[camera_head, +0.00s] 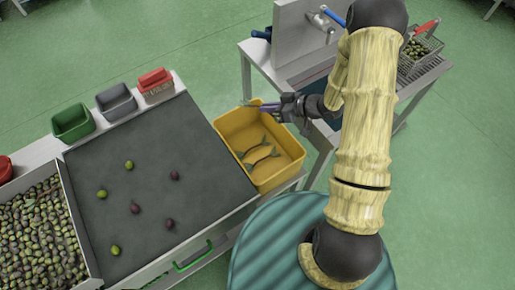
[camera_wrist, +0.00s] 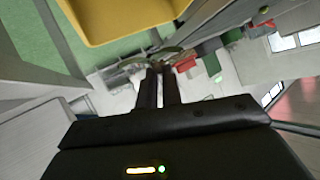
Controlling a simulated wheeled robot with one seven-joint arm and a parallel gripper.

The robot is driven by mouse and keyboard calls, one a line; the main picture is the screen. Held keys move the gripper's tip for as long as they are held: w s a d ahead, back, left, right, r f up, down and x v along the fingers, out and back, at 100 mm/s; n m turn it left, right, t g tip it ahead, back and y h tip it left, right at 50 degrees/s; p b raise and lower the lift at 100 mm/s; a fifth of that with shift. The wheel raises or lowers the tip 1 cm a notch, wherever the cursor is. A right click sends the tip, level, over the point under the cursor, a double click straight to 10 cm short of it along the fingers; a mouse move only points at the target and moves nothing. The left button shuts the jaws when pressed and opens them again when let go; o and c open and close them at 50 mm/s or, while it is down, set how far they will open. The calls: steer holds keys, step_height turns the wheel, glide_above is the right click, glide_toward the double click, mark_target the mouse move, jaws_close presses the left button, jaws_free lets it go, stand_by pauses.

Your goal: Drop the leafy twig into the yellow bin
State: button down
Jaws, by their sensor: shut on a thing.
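The yellow bin (camera_head: 284,173) stands at the right end of the sorting table, with dark green leafy twigs (camera_head: 260,153) lying on its floor. My gripper (camera_head: 264,106) is over the bin's far edge, shut on a thin leafy twig (camera_head: 247,103) that sticks out past the fingertips. In the wrist view the fingers (camera_wrist: 160,72) are close together, with the green twig (camera_wrist: 144,60) across their tips. The yellow bin (camera_wrist: 120,18) fills the top left there. The exact height of the twig above the rim is hard to tell.
A dark sorting table (camera_head: 150,220) carries several loose olives. Green (camera_head: 73,122), grey (camera_head: 116,101) and red (camera_head: 155,85) small bins line its far edge. An olive tray (camera_head: 40,240) is at left. A sink stand (camera_head: 300,40) and wire basket (camera_head: 420,48) stand at right.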

steer(key=s+n+g, duration=0.1)
steer(key=s+f+n+g, duration=0.1)
steer(key=s+g, duration=0.1)
steer(key=shift+s+d+f+n+y, duration=0.1)
steer(key=shift+s+f+n+y, duration=0.2)
steer(key=shift+s+f+n, duration=0.1)
step_height(320, 180, down, 6)
steer(key=b, duration=0.6)
steer(key=c, duration=1.5)
jaws_free()
steer(key=shift+r, duration=0.1)
step_height(320, 180, up, 10)
steer(key=shift+p, duration=0.35)
